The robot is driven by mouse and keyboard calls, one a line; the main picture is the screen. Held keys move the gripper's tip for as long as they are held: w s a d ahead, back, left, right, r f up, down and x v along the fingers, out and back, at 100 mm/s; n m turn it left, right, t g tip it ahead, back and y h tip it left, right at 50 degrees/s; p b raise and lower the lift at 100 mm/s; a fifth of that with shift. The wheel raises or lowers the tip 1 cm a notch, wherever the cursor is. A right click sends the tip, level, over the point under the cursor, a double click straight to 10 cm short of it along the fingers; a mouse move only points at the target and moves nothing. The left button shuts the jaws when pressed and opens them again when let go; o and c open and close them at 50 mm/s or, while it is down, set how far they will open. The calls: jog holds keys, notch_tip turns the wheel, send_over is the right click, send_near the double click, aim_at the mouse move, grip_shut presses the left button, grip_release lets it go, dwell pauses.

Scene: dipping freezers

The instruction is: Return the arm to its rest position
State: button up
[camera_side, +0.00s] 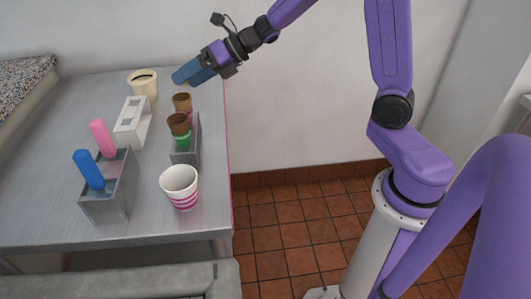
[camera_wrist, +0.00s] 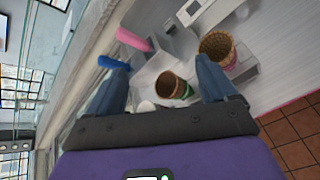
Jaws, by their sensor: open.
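My gripper (camera_side: 193,74) is raised above the back right edge of the metal counter (camera_side: 60,115), apart from everything on it. In the wrist view my gripper (camera_wrist: 165,85) shows two blue fingers spread wide with nothing held between them. My purple arm reaches in from the right of the side view.
Two cones, a rear cone (camera_side: 182,103) and a front cone (camera_side: 179,124), stand near a grey holder (camera_side: 187,148). A striped cup (camera_side: 180,187), cream tub (camera_side: 143,84), white holder (camera_side: 132,121) and grey box (camera_side: 109,190) with blue (camera_side: 88,170) and pink (camera_side: 102,138) handles share the counter.

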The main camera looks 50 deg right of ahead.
jog(key=s+d+f+m+g+h, duration=0.1)
jog(key=s+f+m+g+h, duration=0.1)
jog(key=s+m, duration=0.6)
jog(key=s+d+f+m+g+h, duration=0.2)
jog(key=s+m, duration=0.7)
jog(key=s, duration=0.6)
jog(key=s+d+f+m+g+h, duration=0.1)
jog(key=s+m+g+h, duration=0.3)
jog(key=s+m, duration=0.4)
jog(key=s+d, duration=0.1)
jog(key=s, duration=0.3)
jog(key=shift+s+f+h, duration=0.15)
jog(key=shift+f+h, duration=0.25)
jog(key=shift+d, duration=0.1)
